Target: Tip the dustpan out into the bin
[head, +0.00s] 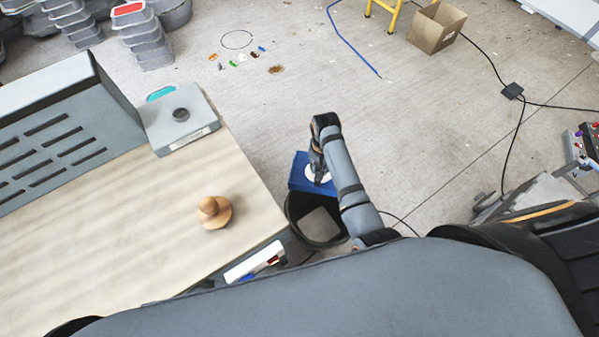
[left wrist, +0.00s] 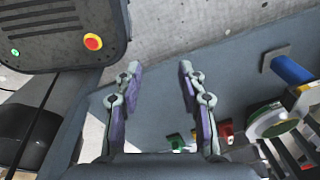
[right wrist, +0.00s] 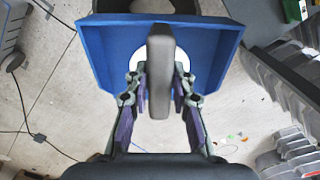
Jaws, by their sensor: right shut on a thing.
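The blue dustpan (head: 300,180) is over the far rim of the dark bin (head: 290,212) in the head view. A pale round patch shows on or through the pan. My right gripper (right wrist: 158,80) is shut on the dustpan's grey handle (right wrist: 160,50). The dustpan's blue pan (right wrist: 95,60) spreads beyond the fingers in the right wrist view, with the dark bin rim at the top edge. I see no debris in the pan. A grey patch shows inside the bin. My left gripper (left wrist: 158,75) is open and empty in the left wrist view.
A workbench (head: 110,230) at left carries a wooden knob-shaped piece (head: 214,212) and a grey scale-like box (head: 180,125). Small litter (head: 240,58) lies on the floor beyond. A cardboard box (head: 436,27) and cables are at the upper right.

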